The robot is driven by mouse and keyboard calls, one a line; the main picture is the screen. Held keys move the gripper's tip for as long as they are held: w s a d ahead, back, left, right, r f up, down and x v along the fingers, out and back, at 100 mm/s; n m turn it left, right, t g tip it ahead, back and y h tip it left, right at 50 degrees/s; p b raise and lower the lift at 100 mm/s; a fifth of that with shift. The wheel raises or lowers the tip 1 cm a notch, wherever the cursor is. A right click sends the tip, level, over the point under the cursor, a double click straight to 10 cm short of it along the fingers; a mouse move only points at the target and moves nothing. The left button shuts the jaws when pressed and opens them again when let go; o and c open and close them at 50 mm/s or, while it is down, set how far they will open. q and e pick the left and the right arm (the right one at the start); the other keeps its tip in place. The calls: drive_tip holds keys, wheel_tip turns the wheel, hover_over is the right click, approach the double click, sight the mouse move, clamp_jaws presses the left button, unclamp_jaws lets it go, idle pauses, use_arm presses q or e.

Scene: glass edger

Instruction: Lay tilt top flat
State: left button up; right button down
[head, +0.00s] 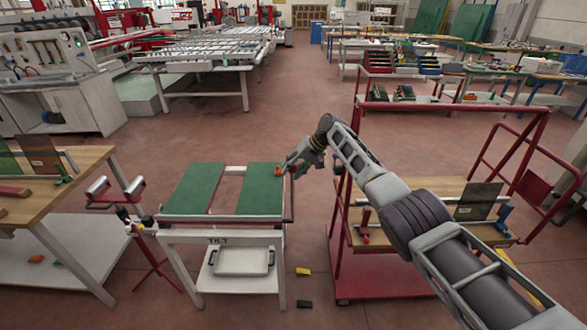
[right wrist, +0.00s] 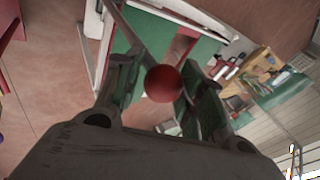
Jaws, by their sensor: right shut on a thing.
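The tilt top (head: 261,190) is a pale frame with two green pads on a white stand near the middle of the head view. It looks close to level there, but I cannot tell its exact angle. A red ball knob (head: 281,170) is at its far right corner, beside a dark upright bar. My right gripper (head: 289,168) is at that corner, shut on the knob. In the right wrist view the red knob (right wrist: 163,84) sits between the two fingers, with the green pads behind. My left gripper is not in view.
A red cart (head: 385,275) stands close on the right, under my right arm. A roller stand (head: 150,245) and a wooden table (head: 78,168) are on the left. A white tray (head: 241,262) lies on the lower shelf. Small yellow (head: 303,271) and black (head: 304,304) items lie on the floor.

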drive_tip(key=shift+a+r, duration=0.15)
drive_tip(key=shift+a, duration=0.1)
drive_tip(key=c, duration=1.2)
unclamp_jaws()
drive_tip(key=shift+w, duration=0.1)
drive_tip(key=shift+c, duration=0.2)
drive_tip(key=shift+o, duration=1.6)
drive_tip(key=shift+w+a+f, duration=0.15)
drive_tip(key=shift+w+f, duration=0.05)
drive_tip(key=shift+f, duration=0.05)
drive_tip(key=shift+s+d+r, duration=0.15)
drive_tip(key=shift+d, duration=0.2)
drive_tip(key=v, duration=1.1)
drive_tip(key=shift+r, duration=0.25)
